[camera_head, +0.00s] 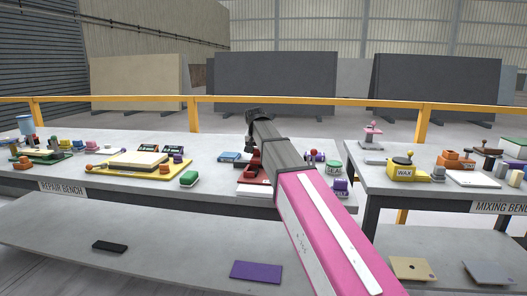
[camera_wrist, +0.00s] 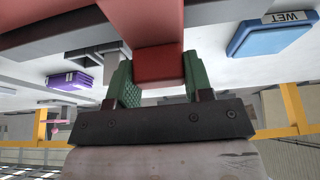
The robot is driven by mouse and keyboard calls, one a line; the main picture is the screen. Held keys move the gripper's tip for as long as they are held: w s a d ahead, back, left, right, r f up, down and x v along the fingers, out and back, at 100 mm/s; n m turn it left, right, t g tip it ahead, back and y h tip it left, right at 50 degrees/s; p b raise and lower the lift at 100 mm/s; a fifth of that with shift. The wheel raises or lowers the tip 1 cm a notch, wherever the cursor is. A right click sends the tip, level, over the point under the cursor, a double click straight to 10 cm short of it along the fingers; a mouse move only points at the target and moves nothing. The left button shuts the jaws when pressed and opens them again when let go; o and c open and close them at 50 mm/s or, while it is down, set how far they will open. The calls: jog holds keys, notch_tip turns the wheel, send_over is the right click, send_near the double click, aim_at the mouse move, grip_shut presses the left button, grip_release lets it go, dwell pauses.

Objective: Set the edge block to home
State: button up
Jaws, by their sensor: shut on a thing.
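My gripper (camera_wrist: 159,82) has its two green-padded fingers on either side of a red block (camera_wrist: 158,62) in the wrist view, shut on it. The block joins or lies against a larger red part (camera_wrist: 80,14) that runs across the top of that view. I cannot read a label on it, so I cannot tell whether this is the edge block. The fingertips are hidden there. No home mark is readable.
A blue box marked WET (camera_wrist: 270,38) is beside the fixture. A purple box (camera_wrist: 74,81) is on its other side. The mixing bench (camera_head: 385,184) stands right, across a gap.

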jog(key=a, duration=0.3)
jog(key=w+a, duration=0.1)
jog(key=a, duration=0.2)
jog(key=shift+w+a, duration=0.15)
jog(key=shift+a, duration=0.1)
jog(key=o, duration=1.3)
jog(key=shift+r, duration=0.1)
jog(key=v, duration=1)
jog(key=shift+r, duration=0.35)
